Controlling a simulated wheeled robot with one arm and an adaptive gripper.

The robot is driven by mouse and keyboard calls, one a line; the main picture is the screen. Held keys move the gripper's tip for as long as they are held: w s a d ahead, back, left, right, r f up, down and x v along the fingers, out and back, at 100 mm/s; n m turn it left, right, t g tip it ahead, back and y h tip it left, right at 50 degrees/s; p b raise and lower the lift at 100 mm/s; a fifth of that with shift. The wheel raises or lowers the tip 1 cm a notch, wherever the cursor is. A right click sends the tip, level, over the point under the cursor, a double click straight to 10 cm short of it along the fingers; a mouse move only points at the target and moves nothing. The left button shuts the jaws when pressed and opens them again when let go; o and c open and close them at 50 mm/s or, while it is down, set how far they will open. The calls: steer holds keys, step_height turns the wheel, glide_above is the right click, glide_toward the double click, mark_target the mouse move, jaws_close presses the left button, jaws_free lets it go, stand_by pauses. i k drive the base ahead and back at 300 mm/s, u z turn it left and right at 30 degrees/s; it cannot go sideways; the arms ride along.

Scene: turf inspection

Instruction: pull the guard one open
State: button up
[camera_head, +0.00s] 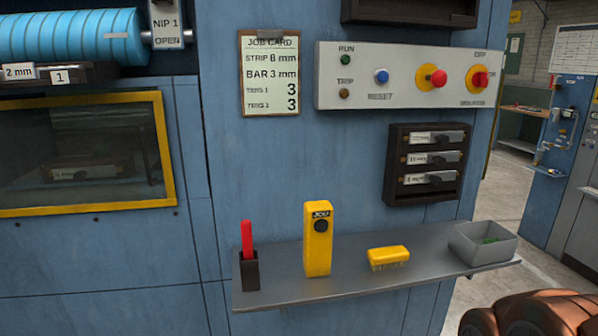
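A yellow-framed guard (165,150) with a clear, dark window is at the left, cut off by the picture's left edge. It covers a recess in the blue machine and appears shut. A dark bar with a pale label shows dimly through the window. No number is readable on the guard itself, but a plate marked 1 (60,76) sits just above it, next to a "2 mm" label. No handle is clearly visible on the guard.
A blue roller (65,37) and a "NIP 1 OPEN" sign (166,25) are above the guard. A grey shelf (350,283) juts out, holding a red-handled tool (247,240), yellow JOG unit (318,255), yellow brush (388,258) and grey bin (482,243). A control panel (345,60) is above.

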mark_target(155, 96)
steer(key=u, duration=2.15)
steer(key=k, duration=0.55)
steer(key=u, duration=1.15)
steer(key=i, duration=0.95)
steer(key=z, duration=0.75)
steer(key=i, duration=0.9)
steer(key=z, duration=0.85)
